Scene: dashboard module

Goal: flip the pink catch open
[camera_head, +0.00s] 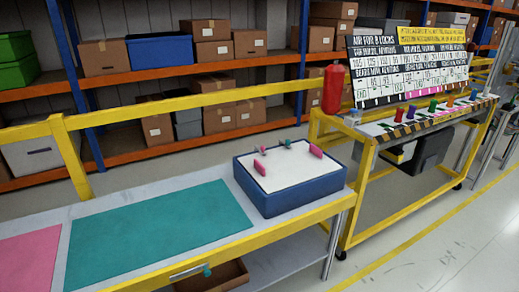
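A blue box-shaped module (257,199) with a white top (292,171) stands at the right end of the near table. Two pink pieces stick up from its top: a small one (259,166) near the left edge and a larger one (316,151) near the back right edge. Which is the catch, and whether it is open, is too small to tell. Small teal pieces (287,144) stand along the back edge. Neither of my grippers is in view.
A teal mat (160,235) and a pink mat (28,262) lie flat and bare on the table. A yellow rail (220,97) runs behind it. A yellow-framed cart (400,215) with a sign board (408,70) and a red bottle (333,90) stands at right.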

